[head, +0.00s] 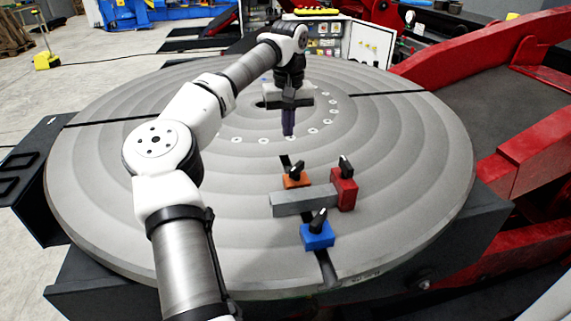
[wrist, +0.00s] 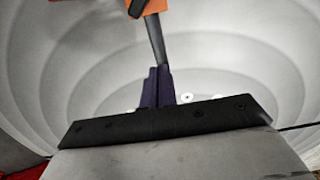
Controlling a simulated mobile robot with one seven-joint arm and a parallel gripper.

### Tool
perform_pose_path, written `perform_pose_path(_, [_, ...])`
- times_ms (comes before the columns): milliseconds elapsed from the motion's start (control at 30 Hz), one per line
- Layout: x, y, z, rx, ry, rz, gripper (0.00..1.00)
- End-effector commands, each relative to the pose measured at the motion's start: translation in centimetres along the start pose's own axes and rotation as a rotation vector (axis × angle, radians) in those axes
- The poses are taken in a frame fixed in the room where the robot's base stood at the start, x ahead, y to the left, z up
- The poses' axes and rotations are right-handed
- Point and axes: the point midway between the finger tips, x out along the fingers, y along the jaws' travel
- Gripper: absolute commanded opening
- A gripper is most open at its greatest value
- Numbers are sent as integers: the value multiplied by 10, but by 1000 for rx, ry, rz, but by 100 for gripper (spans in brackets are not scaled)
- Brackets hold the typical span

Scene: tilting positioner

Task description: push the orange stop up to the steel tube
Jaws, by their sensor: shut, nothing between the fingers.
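The orange stop (head: 293,183), with a black lever on top, sits on the round grey table behind the steel tube (head: 300,202). From this angle I cannot tell whether a narrow gap lies between them. The tube is a grey rectangular bar, lying flat. My gripper (head: 289,133) is shut and empty, pointing down over the table beyond the orange stop, apart from it. In the wrist view my dark fingers (wrist: 158,80) are closed together, with the slot running from them to the orange stop (wrist: 178,6) at the top edge. The tube is not visible there.
A red stop (head: 345,194) with a black lever stands at the tube's right end. A blue stop (head: 317,238) with a lever stands on the near side. The round table (head: 400,150) is otherwise mostly clear, with slots and pale round inserts near the centre.

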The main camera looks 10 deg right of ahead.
Motion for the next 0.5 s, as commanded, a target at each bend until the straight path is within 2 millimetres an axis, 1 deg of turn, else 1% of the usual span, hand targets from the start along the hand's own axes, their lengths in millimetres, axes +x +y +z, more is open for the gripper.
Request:
perform_pose_path(167, [28, 0, 1, 1, -4, 3, 0])
perform_pose_path(467, [94, 2, 2, 1, -6, 7, 0])
perform_pose_path(500, [94, 2, 4, 2, -2, 6, 0])
